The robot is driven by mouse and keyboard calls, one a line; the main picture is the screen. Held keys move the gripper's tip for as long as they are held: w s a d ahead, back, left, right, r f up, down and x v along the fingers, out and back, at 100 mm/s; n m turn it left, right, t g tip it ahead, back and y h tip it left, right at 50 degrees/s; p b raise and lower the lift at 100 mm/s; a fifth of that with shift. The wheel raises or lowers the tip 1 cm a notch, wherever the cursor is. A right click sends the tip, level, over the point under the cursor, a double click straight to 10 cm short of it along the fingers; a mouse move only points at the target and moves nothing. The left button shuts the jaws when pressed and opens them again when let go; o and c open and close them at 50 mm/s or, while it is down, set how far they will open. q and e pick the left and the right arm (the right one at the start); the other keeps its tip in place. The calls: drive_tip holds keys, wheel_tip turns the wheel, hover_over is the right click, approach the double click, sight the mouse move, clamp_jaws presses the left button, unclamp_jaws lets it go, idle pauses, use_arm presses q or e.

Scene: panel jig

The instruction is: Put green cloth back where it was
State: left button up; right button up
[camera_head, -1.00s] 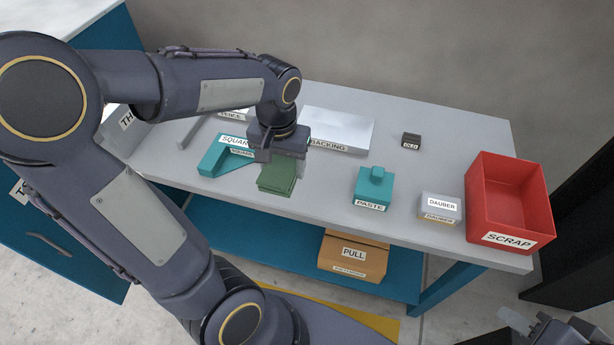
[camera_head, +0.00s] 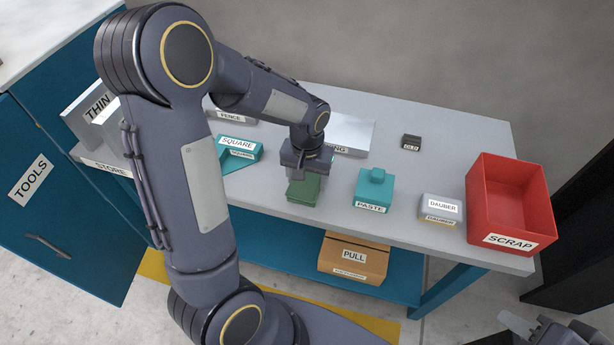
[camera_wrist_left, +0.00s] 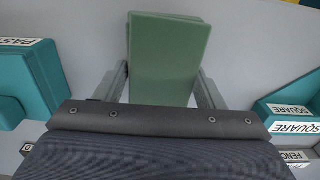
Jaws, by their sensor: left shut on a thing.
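The green cloth (camera_head: 304,189) is a folded block, seen over the grey table between the teal square and the teal paste pot. My left gripper (camera_head: 303,177) is above it, pointing down, and is shut on the cloth. In the left wrist view the cloth (camera_wrist_left: 167,60) sits between the two fingers (camera_wrist_left: 160,90). Whether its underside touches the table is hard to tell. My right gripper (camera_head: 540,328) shows only in part at the bottom right edge, and its jaw state is unclear.
The teal paste pot (camera_head: 373,190) stands right of the cloth, the square (camera_head: 238,150) left. The dauber (camera_head: 441,207) and red scrap bin (camera_head: 492,205) are farther right. The backing plate (camera_head: 352,131) and fence (camera_head: 230,115) lie behind.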

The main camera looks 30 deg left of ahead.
use_arm(q)
drive_tip(key=shift+f, duration=0.1)
drive_tip(key=shift+f, duration=0.15)
drive_tip(key=o, duration=1)
drive_tip(key=shift+c, duration=0.2)
